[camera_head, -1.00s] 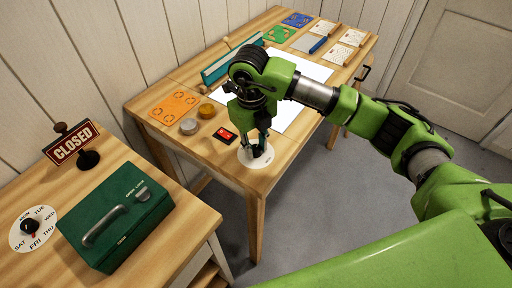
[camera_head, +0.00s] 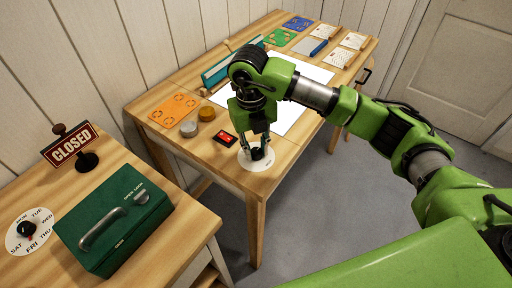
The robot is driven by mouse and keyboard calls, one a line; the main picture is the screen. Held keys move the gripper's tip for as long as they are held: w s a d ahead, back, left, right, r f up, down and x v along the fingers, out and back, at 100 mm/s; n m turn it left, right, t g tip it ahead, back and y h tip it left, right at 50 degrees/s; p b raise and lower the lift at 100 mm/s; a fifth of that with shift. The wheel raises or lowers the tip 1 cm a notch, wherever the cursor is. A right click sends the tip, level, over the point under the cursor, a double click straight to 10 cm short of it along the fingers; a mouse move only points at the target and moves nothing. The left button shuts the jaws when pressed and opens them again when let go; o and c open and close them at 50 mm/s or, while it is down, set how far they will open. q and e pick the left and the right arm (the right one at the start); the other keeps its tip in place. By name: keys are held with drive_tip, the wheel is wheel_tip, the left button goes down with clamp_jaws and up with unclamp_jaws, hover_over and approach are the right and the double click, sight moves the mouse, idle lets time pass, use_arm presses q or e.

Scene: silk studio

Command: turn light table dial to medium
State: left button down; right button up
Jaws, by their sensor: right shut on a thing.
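The light table dial (camera_head: 257,154) is a black knob on a round white plate (camera_head: 252,166) at the near corner of the far wooden table. My right gripper (camera_head: 256,148) points down over the plate, and its fingers are shut on the knob. The fingers partly hide the knob and the markings on the plate, so I cannot read the setting. The white light panel (camera_head: 300,78) lies on the same table behind my right arm. My left gripper is not in view.
Near the dial are a red and black item (camera_head: 225,138), a grey round tin (camera_head: 188,129) and an orange sheet (camera_head: 173,108). The near-left table bears a green box (camera_head: 118,222), a weekday dial (camera_head: 28,230) and a CLOSED sign (camera_head: 70,146). Open floor lies right of the far table.

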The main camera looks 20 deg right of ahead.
sight(254, 152)
drive_tip(key=o, duration=1.1)
wheel_tip(254, 152, up, 12)
drive_tip(key=shift+a, duration=0.35)
drive_tip(key=shift+f, duration=0.1)
